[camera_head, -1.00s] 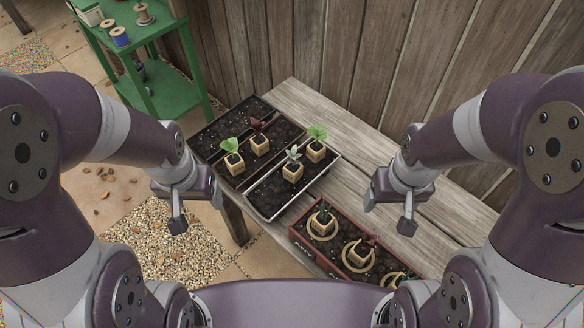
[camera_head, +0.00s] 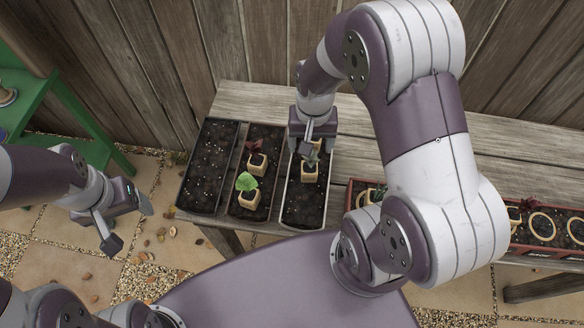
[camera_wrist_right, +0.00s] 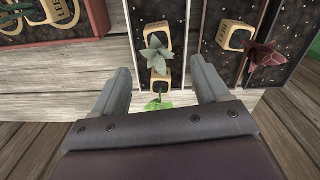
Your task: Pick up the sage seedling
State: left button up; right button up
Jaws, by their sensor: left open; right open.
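The sage seedling, with pale grey-green leaves in a light cube pot, shows in the right wrist view (camera_wrist_right: 157,52). In the head view, its pot (camera_head: 309,174) stands in the light-rimmed soil tray (camera_head: 290,208), its leaves partly covered by my gripper. My right gripper (camera_head: 312,143) is open above this tray. In the right wrist view, its fingers (camera_wrist_right: 160,68) are spread to either side, with the sage between and beyond their tips; contact cannot be told. A green-leaved seedling (camera_wrist_right: 157,103) shows between the fingers. My left gripper (camera_head: 127,222) is open and empty, left of the trays.
The middle tray holds a dark red seedling (camera_head: 257,160) and a green-leaved seedling (camera_head: 247,186). A soil-only tray (camera_head: 207,165) lies left of it. A red tray (camera_head: 535,250) with ringed pots is at the right. The wooden fence (camera_head: 230,40) stands behind; a green shelf (camera_head: 75,110) is at left.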

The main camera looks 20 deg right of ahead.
send_over(310, 167)
jog(key=d, duration=0.1)
notch_tip(310, 167, down, 4)
jog(key=shift+s+f, duration=0.1)
jog(key=shift+s, duration=0.05)
jog(key=f, duration=0.5)
jog(key=a+f, duration=0.1)
jog(key=f, duration=0.2)
jog(key=shift+a+r, duration=0.1)
jog(key=shift+a, duration=0.05)
jog(key=shift+c, duration=0.3)
jog(key=c, duration=1)
